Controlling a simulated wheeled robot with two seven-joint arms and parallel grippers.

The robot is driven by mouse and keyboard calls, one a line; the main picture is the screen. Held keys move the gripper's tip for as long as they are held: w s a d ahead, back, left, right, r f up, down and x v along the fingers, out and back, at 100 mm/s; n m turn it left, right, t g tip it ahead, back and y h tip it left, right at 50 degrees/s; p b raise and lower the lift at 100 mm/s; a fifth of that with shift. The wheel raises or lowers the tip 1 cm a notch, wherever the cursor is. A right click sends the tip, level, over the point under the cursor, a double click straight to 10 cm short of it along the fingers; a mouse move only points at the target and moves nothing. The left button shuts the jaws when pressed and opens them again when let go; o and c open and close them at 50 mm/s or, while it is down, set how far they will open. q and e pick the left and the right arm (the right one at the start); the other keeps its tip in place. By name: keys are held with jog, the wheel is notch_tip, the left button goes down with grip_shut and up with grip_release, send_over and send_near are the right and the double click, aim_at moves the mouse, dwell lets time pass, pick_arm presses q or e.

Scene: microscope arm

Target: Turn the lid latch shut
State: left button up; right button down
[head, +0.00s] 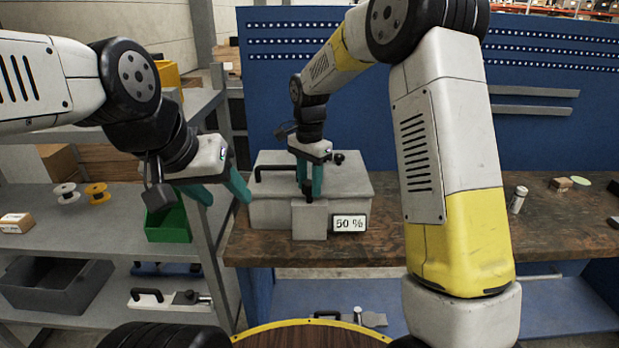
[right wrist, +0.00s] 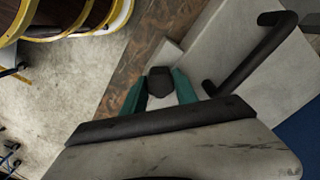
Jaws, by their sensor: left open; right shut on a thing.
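A grey box with a lid (head: 351,183) stands on the workbench. A black bar handle (head: 262,170) sits on the lid, and it also shows in the right wrist view (right wrist: 250,55). The dark latch (head: 308,192) is at the lid's front edge, above a grey block on the box front. My right gripper (head: 311,186) is shut on the latch from above. In the right wrist view the dark latch end (right wrist: 160,80) shows between the teal fingers (right wrist: 160,92). My left gripper (head: 222,194) is open and empty in the air, left of the box.
A "50 %" sign (head: 349,223) is at the box's front right. A small black knob (head: 339,158) is on the lid. A shelf rack (head: 110,232) with a green bin (head: 169,225) and spools stands at left. The wooden workbench (head: 370,248) has small items at right.

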jog(key=shift+n, duration=0.3)
jog(key=n, duration=0.8)
jog(key=shift+n, duration=0.3)
jog(key=n, duration=0.4)
jog(key=shift+n, duration=2.2)
jog(key=shift+w, duration=0.1)
jog(key=c, duration=0.9)
grip_release()
jog(key=shift+c, duration=0.2)
